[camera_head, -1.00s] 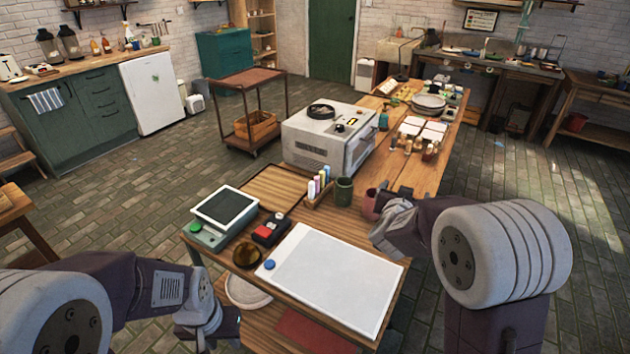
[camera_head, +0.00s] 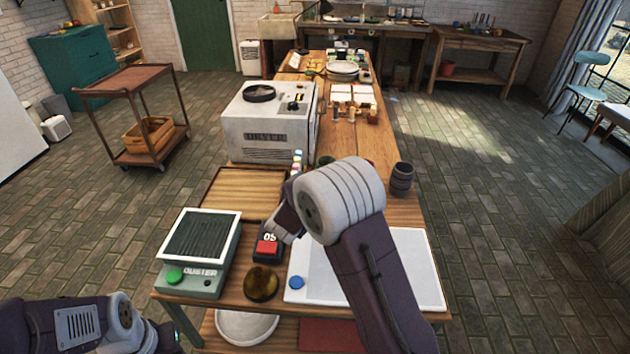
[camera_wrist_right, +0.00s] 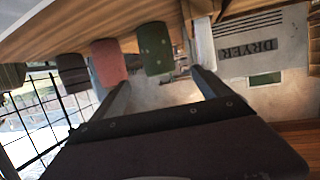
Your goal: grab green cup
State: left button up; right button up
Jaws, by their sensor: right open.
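The green cup (camera_wrist_right: 154,48), speckled with pale dots, shows in the wrist view, which looks upside down. It stands beyond and between my open right fingers (camera_wrist_right: 162,88), with no visible contact. A pink cup (camera_wrist_right: 108,62) stands beside it, near the left-hand finger. In the head view my right arm hides most of the cups; a small dark green edge (camera_head: 325,160) above the arm may be the green cup. My right gripper is mostly hidden there, near the red timer. My left gripper (camera_head: 168,336) is low at the left; its jaws are unclear.
A dark cup (camera_head: 401,178) stands right of my arm; it also shows in the wrist view (camera_wrist_right: 72,72). The white dryer (camera_head: 268,128) stands behind.

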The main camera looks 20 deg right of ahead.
jog(key=shift+s+d+f, duration=0.1)
jog(key=shift+s+f, duration=0.05)
jog(key=shift+f, duration=0.5)
jog(key=shift+s+d+f, duration=0.15)
jog(key=w+d+p, duration=0.1)
jog(key=w+p, duration=0.1)
jog(key=p, duration=0.1)
jog(key=shift+w+d, duration=0.1)
jog(key=x, duration=0.1)
jog(key=b+x, duration=0.1)
jog(key=x, duration=0.1)
jog(key=shift+f, duration=0.4)
jog(key=shift+w+d+f, duration=0.15)
jog(key=shift+w+d, duration=0.2)
jog(key=shift+w, duration=0.15)
jog(key=x, duration=0.5)
jog(key=shift+f+b, duration=0.1)
jog(key=shift+b, duration=0.25)
pick_arm(q)
jog(key=shift+s+d+r, duration=0.25)
jog(key=shift+d+r, duration=0.1)
jog(key=shift+r, duration=0.25)
